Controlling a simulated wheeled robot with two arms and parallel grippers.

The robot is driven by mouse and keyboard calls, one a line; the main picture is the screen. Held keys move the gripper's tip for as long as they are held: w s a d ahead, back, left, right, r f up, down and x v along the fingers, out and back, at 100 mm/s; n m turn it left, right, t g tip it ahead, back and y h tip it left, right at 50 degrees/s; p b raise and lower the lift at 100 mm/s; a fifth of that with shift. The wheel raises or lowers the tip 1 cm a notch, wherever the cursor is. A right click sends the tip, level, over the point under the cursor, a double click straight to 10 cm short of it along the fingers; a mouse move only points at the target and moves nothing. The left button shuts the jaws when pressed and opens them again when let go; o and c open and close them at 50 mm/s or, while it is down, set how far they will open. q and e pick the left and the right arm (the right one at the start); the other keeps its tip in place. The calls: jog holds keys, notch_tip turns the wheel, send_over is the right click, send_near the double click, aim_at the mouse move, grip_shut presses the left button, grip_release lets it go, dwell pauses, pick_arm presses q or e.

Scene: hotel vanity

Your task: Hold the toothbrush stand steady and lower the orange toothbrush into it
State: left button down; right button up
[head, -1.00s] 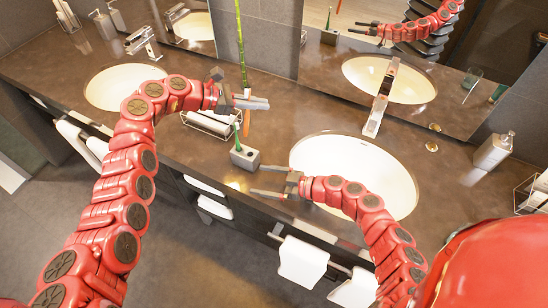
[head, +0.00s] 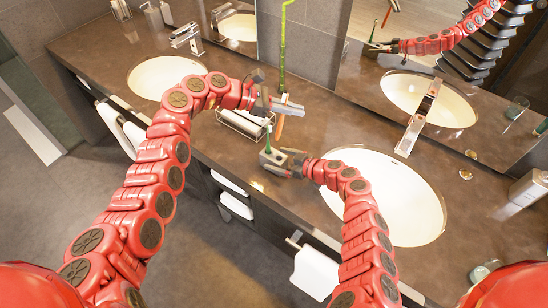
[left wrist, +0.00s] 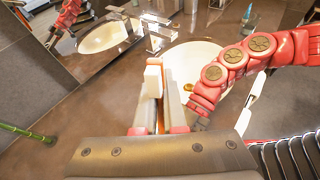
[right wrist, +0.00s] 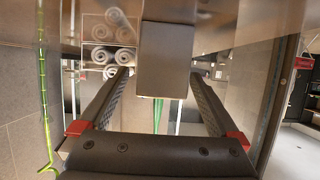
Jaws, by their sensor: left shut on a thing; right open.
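The toothbrush stand (head: 272,159), a small grey block, sits on the counter with a green toothbrush (head: 267,138) upright in it. My right gripper (head: 288,164) is open at the stand. In the right wrist view, the stand (right wrist: 165,60) shows between the open fingers, with gaps on both sides. My left gripper (head: 284,107) is shut on the orange toothbrush (head: 279,129), which hangs down, slightly tilted, above and behind the stand. In the left wrist view, a thin orange strip of the toothbrush (left wrist: 160,120) shows between the fingers. Its lower end is apart from the stand.
A wire rack with rolled white towels (head: 243,122) stands behind and left of the stand. A sink basin (head: 385,195) lies close on the right, with a faucet (head: 416,125). A green bamboo stalk (head: 283,45) rises behind my left gripper. The counter's front edge is near the stand.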

jog(key=shift+w+a+f, duration=0.25)
jog(key=shift+w+a, duration=0.25)
jog(key=shift+w+a+f, duration=0.1)
jog(key=shift+a+f, duration=0.05)
jog(key=shift+a, duration=0.35)
grip_shut()
pick_arm(q)
jog(key=shift+w+a+f+n+t, duration=0.25)
jog(key=shift+f+n+t, duration=0.7)
jog(key=shift+f, duration=1.3)
jog(key=shift+w+a+f+n+t, duration=0.2)
jog(key=shift+f+n+t, duration=0.75)
jog(key=shift+f, duration=1.25)
jog(key=shift+w+a+f+n+t, duration=0.2)
jog(key=shift+f+n+t, duration=0.75)
jog(key=shift+f, duration=1.3)
